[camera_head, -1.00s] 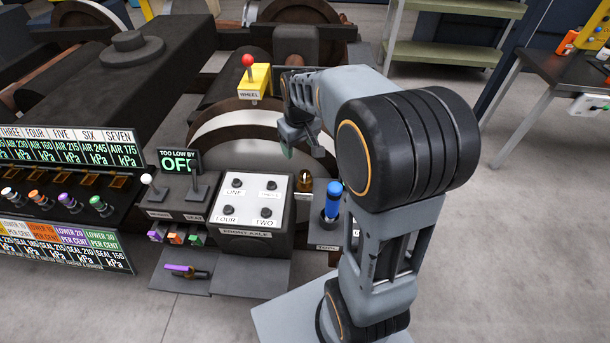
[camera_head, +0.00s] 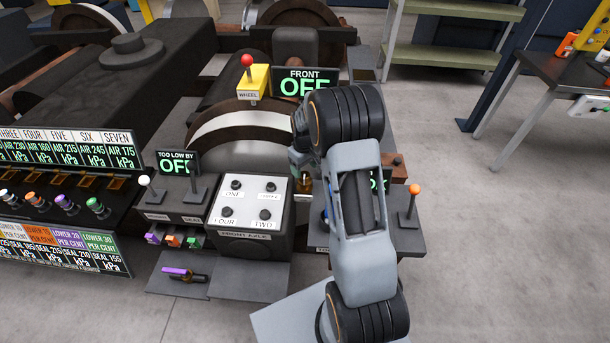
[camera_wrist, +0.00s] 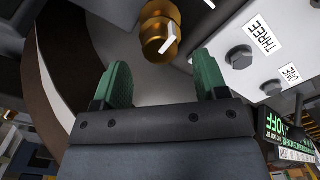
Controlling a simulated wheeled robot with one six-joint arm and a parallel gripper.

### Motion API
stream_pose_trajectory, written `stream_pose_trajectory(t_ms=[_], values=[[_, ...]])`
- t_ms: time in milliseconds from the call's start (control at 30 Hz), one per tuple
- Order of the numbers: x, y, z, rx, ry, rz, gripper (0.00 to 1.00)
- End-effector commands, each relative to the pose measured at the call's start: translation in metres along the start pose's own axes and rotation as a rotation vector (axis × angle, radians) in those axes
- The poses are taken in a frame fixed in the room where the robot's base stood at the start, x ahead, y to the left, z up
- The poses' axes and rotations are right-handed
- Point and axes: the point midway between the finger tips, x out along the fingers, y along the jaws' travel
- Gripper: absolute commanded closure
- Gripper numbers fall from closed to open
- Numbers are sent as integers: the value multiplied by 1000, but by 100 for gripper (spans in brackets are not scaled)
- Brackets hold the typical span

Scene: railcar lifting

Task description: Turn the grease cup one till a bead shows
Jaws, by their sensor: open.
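A brass cup-like fitting (camera_wrist: 160,30) with a white mark on it stands beyond my fingertips in the wrist view. In the head view, a small part of this brass fitting (camera_head: 304,184) shows just right of the white panel. I see no label on it. A dark bolt head by the label ONE (camera_head: 236,185) is on the white panel (camera_head: 246,203); the label also shows in the wrist view (camera_wrist: 290,73). My gripper (camera_wrist: 163,78) is open and empty, its two green fingers apart and short of the brass fitting. No bead of grease is visible.
A yellow WHEEL box (camera_head: 254,80) with a red knob stands behind the panel. A lever with an orange knob (camera_head: 414,189) is to the right. A purple-handled lever (camera_head: 178,272) lies on the lower left plate. The dark wheel (camera_head: 240,125) is close behind.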

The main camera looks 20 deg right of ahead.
Motion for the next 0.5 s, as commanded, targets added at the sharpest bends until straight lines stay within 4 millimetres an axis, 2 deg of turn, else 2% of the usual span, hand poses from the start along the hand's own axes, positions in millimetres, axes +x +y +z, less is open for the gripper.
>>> stream_pose_trajectory(t_ms=[100, 200, 500], values=[[19, 0, 1, 0, -3, -1, 33], [29, 0, 0, 0, -2, -1, 33], [42, 0, 0, 0, 0, 0, 33]])
